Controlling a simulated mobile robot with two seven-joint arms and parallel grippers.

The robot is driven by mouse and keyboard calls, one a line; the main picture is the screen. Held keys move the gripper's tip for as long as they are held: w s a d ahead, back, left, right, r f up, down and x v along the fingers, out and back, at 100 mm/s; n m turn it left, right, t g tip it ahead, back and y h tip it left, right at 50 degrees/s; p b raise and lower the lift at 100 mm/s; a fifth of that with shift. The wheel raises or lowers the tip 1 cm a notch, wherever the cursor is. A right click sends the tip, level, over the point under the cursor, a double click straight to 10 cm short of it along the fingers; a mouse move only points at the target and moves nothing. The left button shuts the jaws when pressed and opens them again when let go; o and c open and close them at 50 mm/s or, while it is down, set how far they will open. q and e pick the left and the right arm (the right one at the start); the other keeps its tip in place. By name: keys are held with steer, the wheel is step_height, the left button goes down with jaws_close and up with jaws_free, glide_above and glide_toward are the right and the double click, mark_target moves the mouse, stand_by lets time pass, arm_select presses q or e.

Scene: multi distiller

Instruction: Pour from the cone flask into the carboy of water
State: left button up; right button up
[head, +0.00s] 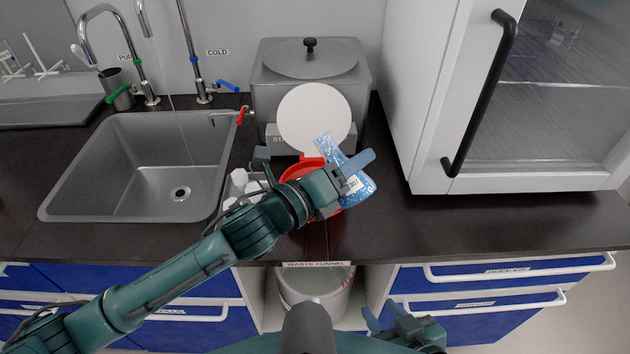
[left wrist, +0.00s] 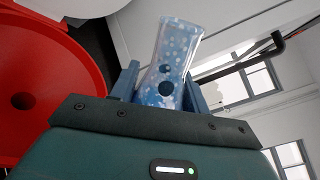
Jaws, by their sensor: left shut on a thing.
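The cone flask (head: 359,192), clear with blue speckled contents, is held by my left gripper (head: 350,178) above the counter, at the right side of the red funnel. In the head view it looks tilted, its narrow neck toward the upper left and its wide base toward the lower right. The left wrist view shows the flask (left wrist: 172,50) between the two blue fingers. My right gripper (head: 384,312) is low at the front, empty, its fingers apart. A pale container (head: 318,284) stands under the counter below the "WASTE FUNNEL" label; I cannot tell if it is the carboy.
The red funnel (head: 292,172), with a raised white lid (head: 314,118), is partly behind my left gripper. A steel tank (head: 358,75) stands behind. A sink (head: 150,165) is left and a white cabinet (head: 425,100) right. The right front counter is clear.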

arm_select(q)
steer(key=shift+s+d+r+n, duration=0.1)
steer(key=shift+s+r+n, duration=0.05)
steer(key=shift+r+n, duration=0.3)
steer(key=shift+f+n, duration=0.25)
steer(key=shift+n, duration=0.2)
arm_select(e)
steer(key=shift+f, duration=0.25)
arm_select(q)
steer(key=shift+s+d+f+n+b, duration=0.1)
steer(key=shift+f+n+b, duration=0.1)
steer(key=shift+n+b, duration=0.5)
arm_select(e)
steer(key=shift+w+a+f, duration=0.1)
steer(key=shift+a, duration=0.05)
arm_select(q)
steer(key=shift+f+n+b, duration=0.15)
steer(key=shift+n+b, duration=0.15)
steer(key=shift+n, duration=0.1)
arm_select(e)
steer(key=shift+f, duration=0.25)
arm_select(q)
steer(key=shift+f+n+b, duration=0.3)
steer(key=shift+n+b, duration=0.35)
steer(key=shift+n, duration=0.45)
arm_select(e)
steer(key=shift+f+m, duration=0.3)
steer(key=shift+f, duration=0.05)
